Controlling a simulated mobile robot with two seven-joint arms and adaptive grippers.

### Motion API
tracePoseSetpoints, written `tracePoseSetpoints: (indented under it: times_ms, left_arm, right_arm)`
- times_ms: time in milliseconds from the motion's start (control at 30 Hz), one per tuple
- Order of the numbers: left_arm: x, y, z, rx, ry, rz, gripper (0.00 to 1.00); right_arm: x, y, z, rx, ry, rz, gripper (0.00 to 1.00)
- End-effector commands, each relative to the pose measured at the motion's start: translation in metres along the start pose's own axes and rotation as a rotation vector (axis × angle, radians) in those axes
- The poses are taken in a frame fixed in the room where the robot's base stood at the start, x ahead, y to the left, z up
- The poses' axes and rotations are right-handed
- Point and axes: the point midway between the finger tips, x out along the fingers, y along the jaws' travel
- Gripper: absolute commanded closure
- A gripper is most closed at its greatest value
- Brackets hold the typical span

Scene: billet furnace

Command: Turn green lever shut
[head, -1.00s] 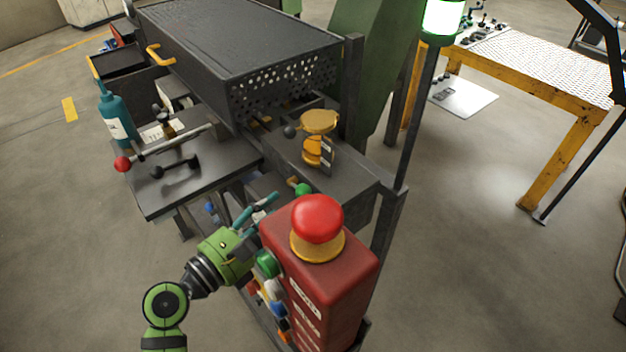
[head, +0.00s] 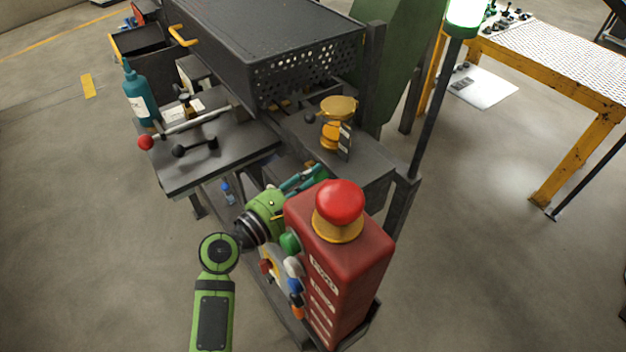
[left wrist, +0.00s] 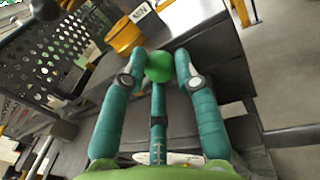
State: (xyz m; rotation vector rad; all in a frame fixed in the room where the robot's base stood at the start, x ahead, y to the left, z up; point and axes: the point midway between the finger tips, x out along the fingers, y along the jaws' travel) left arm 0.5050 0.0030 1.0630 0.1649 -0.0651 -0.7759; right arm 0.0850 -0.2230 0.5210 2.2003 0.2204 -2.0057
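The green lever shows as a round green knob (left wrist: 159,66) in the left wrist view. The fingers stand apart, and I cannot tell whether either one touches the knob. In the head view my left gripper (head: 314,172) reaches in behind the red control box, below the dark shelf, and the lever's knob is hidden or cannot be told from the fingers there. My right gripper is not in view.
The red box (head: 345,270) with a red mushroom button (head: 339,203) stands close to my left wrist. A yellow hourglass-shaped object (head: 337,120) sits on the shelf above. A perforated furnace housing (head: 305,75) and a teal bottle (head: 138,95) are farther back. Open floor lies right.

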Motion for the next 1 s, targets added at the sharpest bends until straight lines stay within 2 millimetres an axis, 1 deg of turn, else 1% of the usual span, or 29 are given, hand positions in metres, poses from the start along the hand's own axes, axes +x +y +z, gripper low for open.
tracePoseSetpoints:
  times_ms: [167, 267, 433, 500, 600, 733, 1000]
  left_arm:
    - [0.0, 0.002, 0.001, 0.004, -0.002, 0.005, 1.0]
    - [0.0, 0.0, -0.004, 0.04, -0.008, 0.005, 1.0]
    - [-0.001, -0.005, -0.02, 0.238, -0.04, 0.01, 1.0]
    - [-0.001, -0.006, -0.022, 0.313, -0.055, 0.012, 1.0]
    - [0.0, -0.006, -0.024, 0.388, -0.068, 0.016, 1.0]
    - [-0.001, -0.006, -0.023, 0.43, -0.074, 0.018, 1.0]
    - [-0.001, -0.006, -0.023, 0.435, -0.07, 0.018, 1.0]
  right_arm:
    - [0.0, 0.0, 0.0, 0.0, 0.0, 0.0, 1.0]
    - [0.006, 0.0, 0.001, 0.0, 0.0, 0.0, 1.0]
    - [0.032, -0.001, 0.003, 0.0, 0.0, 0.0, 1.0]
    - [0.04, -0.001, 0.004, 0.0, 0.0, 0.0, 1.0]
    - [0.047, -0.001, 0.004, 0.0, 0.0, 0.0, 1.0]
    - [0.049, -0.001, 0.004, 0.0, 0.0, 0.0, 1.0]
    - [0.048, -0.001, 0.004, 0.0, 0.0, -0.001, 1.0]
